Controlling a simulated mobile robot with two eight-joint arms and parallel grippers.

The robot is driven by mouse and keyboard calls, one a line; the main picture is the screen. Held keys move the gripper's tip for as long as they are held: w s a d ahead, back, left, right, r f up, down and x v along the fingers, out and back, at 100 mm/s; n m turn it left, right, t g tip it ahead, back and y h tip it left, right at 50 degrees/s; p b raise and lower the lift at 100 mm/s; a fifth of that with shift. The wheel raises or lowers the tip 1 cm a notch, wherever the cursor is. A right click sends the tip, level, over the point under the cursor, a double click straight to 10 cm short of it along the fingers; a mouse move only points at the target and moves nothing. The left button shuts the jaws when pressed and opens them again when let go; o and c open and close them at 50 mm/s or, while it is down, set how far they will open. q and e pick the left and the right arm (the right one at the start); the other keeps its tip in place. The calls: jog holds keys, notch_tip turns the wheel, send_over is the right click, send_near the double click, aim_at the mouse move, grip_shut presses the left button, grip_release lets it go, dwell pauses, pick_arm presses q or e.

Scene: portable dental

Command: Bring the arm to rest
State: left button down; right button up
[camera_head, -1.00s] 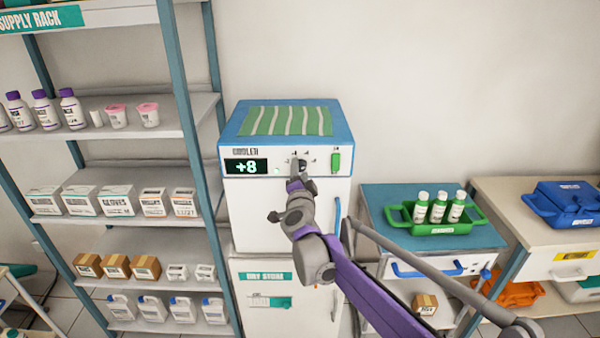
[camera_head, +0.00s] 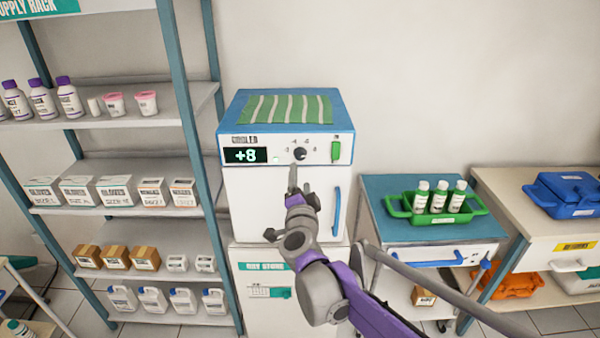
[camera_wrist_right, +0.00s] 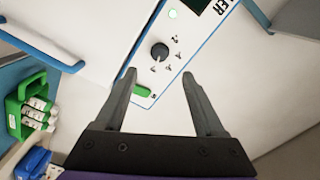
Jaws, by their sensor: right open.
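My right gripper (camera_head: 293,180) is in front of the cooler's white door, a little below its control panel. In the right wrist view the gripper (camera_wrist_right: 155,85) is open, with nothing between its fingers. The cooler (camera_head: 240,205) has a blue top, and its display (camera_head: 246,155) reads +8. The black knob (camera_head: 300,153) sits on the panel above the fingertips, apart from them; it also shows in the right wrist view (camera_wrist_right: 160,52). A green switch (camera_head: 336,151) is to its right. My left gripper is not in view.
A supply rack (camera_head: 187,110) with bottles and boxes stands to the left. To the right are a blue-topped cart (camera_head: 385,190) with a green tray (camera_head: 398,207) of bottles, and a table with a blue case (camera_head: 565,195). A green striped cloth (camera_head: 285,109) lies on the cooler.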

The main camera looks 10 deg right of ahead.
jog(key=shift+s, duration=0.65)
jog(key=s+f+n+g+y+p, duration=0.1)
jog(key=s+f+n+g+y, duration=0.2)
jog(key=s+n, duration=0.35)
jog(key=s+f+n+g+y+p, duration=0.1)
jog(key=s+f+n+g+y, duration=0.2)
jog(key=s, duration=0.6)
jog(key=s+d+f+n+g+h, duration=0.1)
jog(key=s+d+f+g, duration=0.1)
jog(key=s, duration=0.4)
jog(key=s+d+f+n+g+h+p, duration=0.1)
jog(key=s+d+f+g, duration=0.1)
jog(key=s+d+f, duration=0.2)
jog(key=s+d+f+n+g+h, duration=0.2)
jog(key=s+d+f, duration=0.1)
jog(key=s+f, duration=0.4)
jog(key=s, duration=0.2)
jog(key=shift+s+d+f+g, duration=0.25)
jog(key=shift+s+d+g, duration=0.05)
jog(key=shift+d, duration=0.1)
